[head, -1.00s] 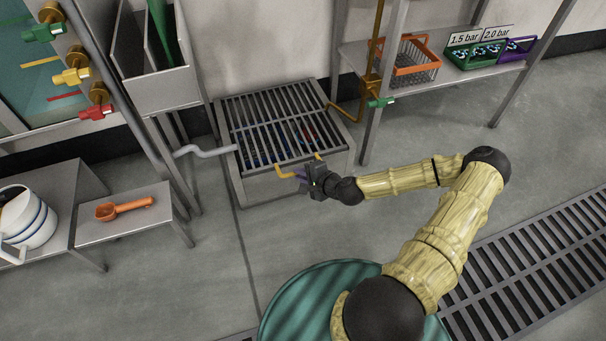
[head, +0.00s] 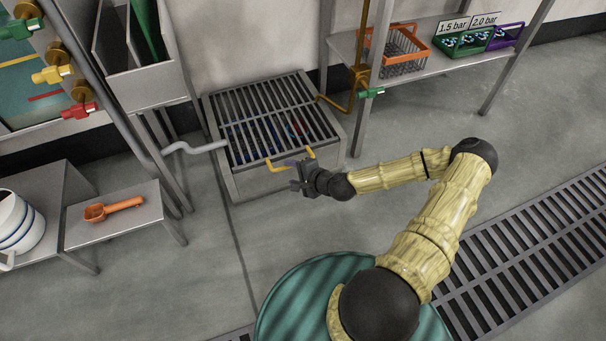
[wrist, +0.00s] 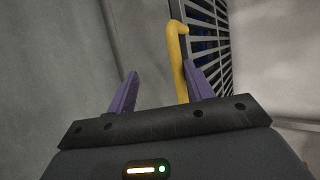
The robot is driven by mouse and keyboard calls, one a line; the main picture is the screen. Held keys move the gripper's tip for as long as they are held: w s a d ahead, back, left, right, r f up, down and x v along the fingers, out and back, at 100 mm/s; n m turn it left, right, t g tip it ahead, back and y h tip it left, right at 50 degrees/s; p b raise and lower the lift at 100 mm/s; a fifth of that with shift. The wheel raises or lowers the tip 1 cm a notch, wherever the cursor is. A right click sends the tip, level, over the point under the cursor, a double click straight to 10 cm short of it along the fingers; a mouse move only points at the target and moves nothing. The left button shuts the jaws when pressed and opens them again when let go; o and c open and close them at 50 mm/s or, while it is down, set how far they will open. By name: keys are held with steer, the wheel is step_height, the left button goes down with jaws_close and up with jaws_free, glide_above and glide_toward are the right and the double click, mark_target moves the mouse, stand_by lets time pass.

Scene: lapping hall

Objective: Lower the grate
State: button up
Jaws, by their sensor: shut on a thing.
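The grate (head: 262,102) of dark bars lies over the top of a grey floor box (head: 270,181), looking level with its rim. A yellow handle (head: 283,165) sticks out from its front edge; the handle also shows in the wrist view (wrist: 177,62). My gripper (head: 293,176) is at this handle, in front of the box. In the wrist view its purple fingers (wrist: 160,85) stand on either side of the handle, which lies against the right finger. My gripper is shut on the handle, though the exact contact is hard to see. Blue and red things below the bars are mostly hidden.
A grey bent pipe (head: 195,147) reaches the box's left side. A brown pipe with a green valve (head: 371,92) stands at its right. A low table holds an orange scoop (head: 113,209) at left.

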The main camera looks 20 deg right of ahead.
steer(key=p+v, duration=0.8)
steer(key=v, duration=0.9)
steer(key=shift+p, duration=0.35)
steer(key=shift+s+d, duration=0.1)
steer(key=shift+d, duration=0.1)
